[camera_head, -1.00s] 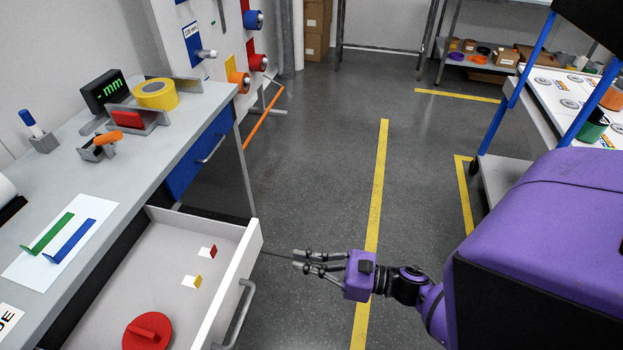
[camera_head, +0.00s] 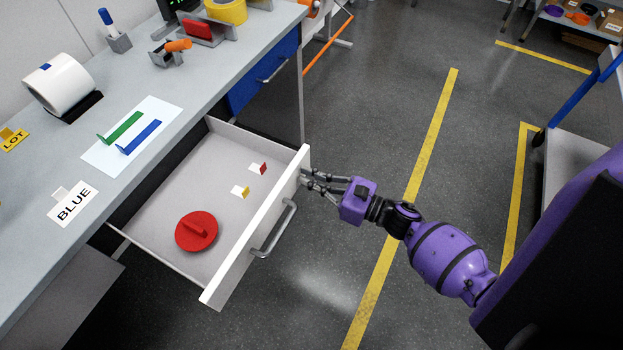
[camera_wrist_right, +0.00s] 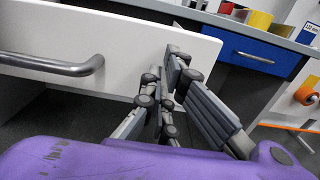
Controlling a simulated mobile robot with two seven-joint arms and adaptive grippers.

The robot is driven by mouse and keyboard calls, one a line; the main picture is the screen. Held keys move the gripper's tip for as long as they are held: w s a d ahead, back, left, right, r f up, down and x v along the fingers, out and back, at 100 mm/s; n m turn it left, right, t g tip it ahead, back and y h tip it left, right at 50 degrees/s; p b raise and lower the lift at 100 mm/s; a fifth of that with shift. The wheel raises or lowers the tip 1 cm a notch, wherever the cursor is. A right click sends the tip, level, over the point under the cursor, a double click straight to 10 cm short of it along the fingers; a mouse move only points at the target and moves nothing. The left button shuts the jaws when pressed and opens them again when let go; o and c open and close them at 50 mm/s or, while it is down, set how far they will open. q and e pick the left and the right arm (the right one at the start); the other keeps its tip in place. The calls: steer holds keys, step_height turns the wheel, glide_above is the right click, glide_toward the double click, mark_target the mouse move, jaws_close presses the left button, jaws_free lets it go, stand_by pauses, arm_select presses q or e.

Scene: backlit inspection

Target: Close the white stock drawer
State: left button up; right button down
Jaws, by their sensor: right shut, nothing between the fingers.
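The white stock drawer (camera_head: 262,240) stands pulled out from the grey bench in the head view. It holds a red round disc (camera_head: 196,231) and two small labelled blocks. Its grey bar handle (camera_head: 275,228) is on the front panel; the handle also shows at the left of the right wrist view (camera_wrist_right: 52,65). My right gripper (camera_head: 304,180) is shut and empty, with its fingertips at the far end of the drawer's front panel, beside the handle. In the right wrist view its fingers (camera_wrist_right: 163,78) are close before the white panel; I cannot tell whether they touch it. My left gripper is not in view.
The bench top (camera_head: 150,80) carries a white roll (camera_head: 62,82), a yellow tape roll (camera_head: 228,10) and a sheet with green and blue strips. A blue drawer (camera_head: 262,75) is shut beyond the white one.

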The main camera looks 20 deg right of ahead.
steer(key=b, duration=0.7)
glide_toward(214, 145)
steer(key=r, duration=0.1)
steer(key=s+d+r, duration=0.1)
steer(key=shift+s+r, duration=0.15)
steer(key=shift+r, duration=0.15)
steer(key=b+x, duration=0.3)
steer(key=x, duration=0.7)
steer(key=shift+b, duration=0.4)
steer(key=shift+x, duration=0.85)
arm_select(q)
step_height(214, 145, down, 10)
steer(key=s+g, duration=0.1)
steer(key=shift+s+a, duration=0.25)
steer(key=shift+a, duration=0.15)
arm_select(e)
steer(key=shift+r, duration=0.2)
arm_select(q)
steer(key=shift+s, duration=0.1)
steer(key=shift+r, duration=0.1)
arm_select(e)
steer(key=shift+r, duration=0.1)
